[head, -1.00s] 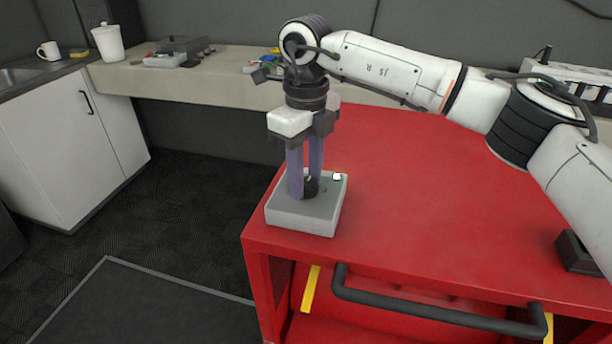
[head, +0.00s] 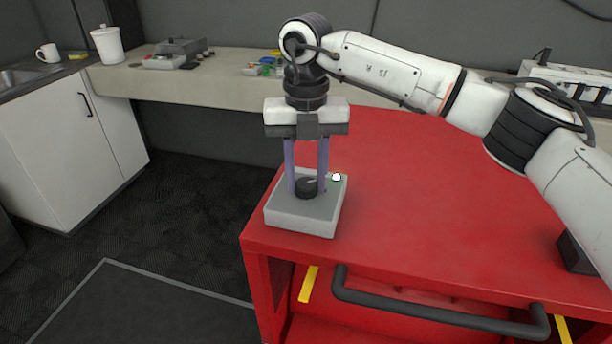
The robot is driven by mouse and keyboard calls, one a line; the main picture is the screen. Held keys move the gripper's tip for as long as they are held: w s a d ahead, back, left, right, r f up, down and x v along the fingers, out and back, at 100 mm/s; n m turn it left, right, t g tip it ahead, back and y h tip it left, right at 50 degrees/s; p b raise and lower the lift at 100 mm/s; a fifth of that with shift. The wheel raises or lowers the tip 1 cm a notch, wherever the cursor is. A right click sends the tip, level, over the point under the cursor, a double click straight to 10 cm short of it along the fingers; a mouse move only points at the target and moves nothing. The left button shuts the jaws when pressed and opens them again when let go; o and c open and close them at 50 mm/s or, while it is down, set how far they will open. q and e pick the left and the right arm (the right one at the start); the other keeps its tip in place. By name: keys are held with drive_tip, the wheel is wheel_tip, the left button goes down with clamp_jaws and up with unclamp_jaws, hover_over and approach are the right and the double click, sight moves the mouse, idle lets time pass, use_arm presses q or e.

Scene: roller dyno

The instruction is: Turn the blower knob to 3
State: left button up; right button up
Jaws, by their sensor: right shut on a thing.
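The blower box (head: 300,215) is a small grey box near the left edge of the red cart top. A black knob (head: 307,187) with a light pointer line stands on its top face. A small white lit spot (head: 337,177) shows at the box's back right corner. My right gripper (head: 307,186) points straight down, with its two purple fingers on the left and right sides of the knob, shut on it. The scale marks around the knob are too small to read. My left gripper is not in view.
A black handle bar (head: 430,315) runs along the cart's front. A bench (head: 220,90) with small devices stands behind, and a white cabinet (head: 70,150) is at the left.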

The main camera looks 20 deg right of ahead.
drive_tip(key=shift+r+m, duration=0.1)
drive_tip(key=shift+m, duration=0.4)
drive_tip(key=o, duration=1)
drive_tip(key=shift+o, duration=0.2)
